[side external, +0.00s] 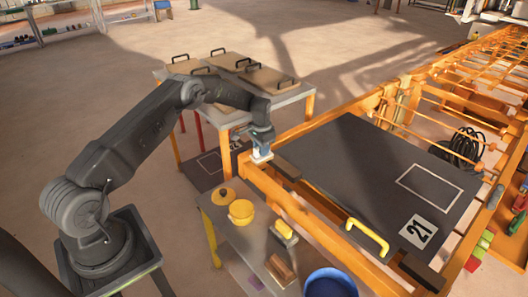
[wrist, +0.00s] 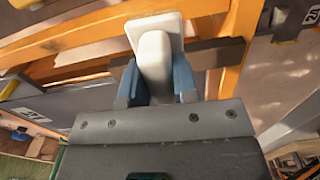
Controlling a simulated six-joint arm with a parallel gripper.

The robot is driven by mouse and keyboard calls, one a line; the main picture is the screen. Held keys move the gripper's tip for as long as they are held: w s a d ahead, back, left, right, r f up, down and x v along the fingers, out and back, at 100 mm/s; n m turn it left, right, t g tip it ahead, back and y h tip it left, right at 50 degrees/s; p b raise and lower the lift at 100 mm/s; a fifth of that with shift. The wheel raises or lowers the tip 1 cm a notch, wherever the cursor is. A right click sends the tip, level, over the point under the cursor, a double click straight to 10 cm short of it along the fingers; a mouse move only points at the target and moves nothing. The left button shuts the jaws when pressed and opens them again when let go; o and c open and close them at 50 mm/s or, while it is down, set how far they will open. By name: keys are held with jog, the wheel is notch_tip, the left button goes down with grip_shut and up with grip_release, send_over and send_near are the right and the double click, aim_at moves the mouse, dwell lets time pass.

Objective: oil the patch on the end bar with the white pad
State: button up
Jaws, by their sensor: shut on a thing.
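The white pad (side external: 261,156) is in my gripper (side external: 262,140), at the corner of the orange frame in the side view. In the wrist view the pad (wrist: 155,50) stands between the blue fingertips of my gripper (wrist: 157,82), with its wide end away from me. The orange end bar (side external: 300,233) runs from that corner toward the front. The pad is over or against the bar's far end; I cannot tell whether it touches. In the wrist view, orange bars (wrist: 240,35) lie behind the pad. I cannot make out the patch for certain.
A dark panel (side external: 365,175) marked 21, with a yellow handle (side external: 367,238), lies on the frame. A small table holds a yellow pot (side external: 241,213), its lid (side external: 223,196), a yellow-topped block (side external: 285,232) and a brown block (side external: 280,270). A blue bucket (side external: 330,284) stands in front.

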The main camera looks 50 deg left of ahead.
jog(key=shift+w+a+f, duration=0.2)
jog(key=shift+a+f, duration=0.4)
jog(key=shift+a, duration=0.1)
jog(key=shift+f, duration=3.45)
jog(key=shift+d+f, duration=0.2)
jog(key=shift+f, duration=0.15)
jog(key=shift+d, duration=5.25)
jog(key=shift+a+f, duration=0.1)
jog(key=shift+a, duration=5.4)
jog(key=shift+d+r, duration=0.1)
jog(key=shift+r, duration=4)
